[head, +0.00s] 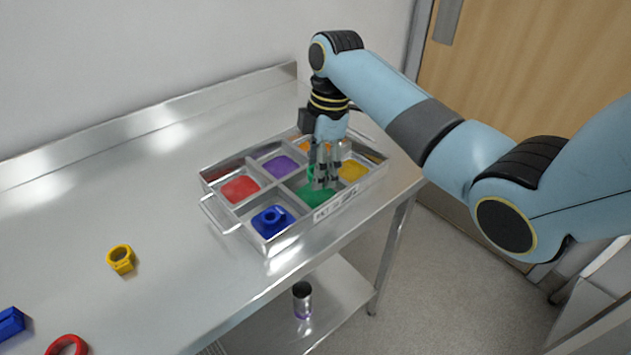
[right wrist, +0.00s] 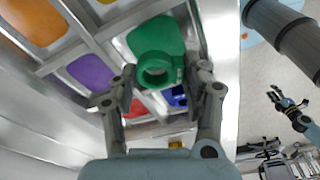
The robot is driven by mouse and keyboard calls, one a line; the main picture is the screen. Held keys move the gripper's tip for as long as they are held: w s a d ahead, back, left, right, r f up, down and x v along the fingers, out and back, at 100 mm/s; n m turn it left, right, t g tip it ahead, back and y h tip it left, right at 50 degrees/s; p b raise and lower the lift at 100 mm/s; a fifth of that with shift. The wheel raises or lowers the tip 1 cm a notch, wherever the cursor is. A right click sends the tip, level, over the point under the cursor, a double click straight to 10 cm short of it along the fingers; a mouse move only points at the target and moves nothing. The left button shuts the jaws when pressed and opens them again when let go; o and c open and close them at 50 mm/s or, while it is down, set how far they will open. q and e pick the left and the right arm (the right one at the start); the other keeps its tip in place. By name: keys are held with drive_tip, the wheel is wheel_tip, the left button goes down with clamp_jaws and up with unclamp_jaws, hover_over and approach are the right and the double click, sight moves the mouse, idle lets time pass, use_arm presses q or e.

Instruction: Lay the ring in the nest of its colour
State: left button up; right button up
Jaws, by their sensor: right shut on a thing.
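My right gripper (head: 325,182) points down over the tray and is shut on a green ring (right wrist: 152,68), which shows between the fingers in the right wrist view. In the head view the fingers mostly hide the ring. The green nest (head: 316,197) is the front compartment right beneath it; it also shows behind the ring in the right wrist view (right wrist: 157,36). I cannot tell whether the ring touches the nest floor. A dark gripper, seemingly my left (right wrist: 289,106), shows small and far off at the right wrist view's right edge; its jaws are unclear.
The metal tray (head: 213,206) has red, purple, orange, yellow, green and blue nests with raised dividers. A blue ring (head: 268,222) lies in the blue nest. A yellow ring (head: 121,260), red ring (head: 67,343) and blue piece (head: 11,323) lie on the table's left.

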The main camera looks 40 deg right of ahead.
sight(315, 195)
drive_tip(key=shift+w+a+f, duration=0.15)
drive_tip(key=shift+w+f, duration=0.05)
drive_tip(key=shift+f, duration=0.4)
wheel_tip(315, 195, down, 3)
drive_tip(key=shift+f, duration=0.1)
use_arm(q)
drive_tip(key=shift+w+r, duration=0.15)
drive_tip(key=shift+w, duration=0.35)
drive_tip(key=shift+s, duration=0.15)
use_arm(e)
drive_tip(key=shift+f, duration=0.1)
drive_tip(key=o, duration=0.6)
drive_tip(key=shift+c, duration=0.2)
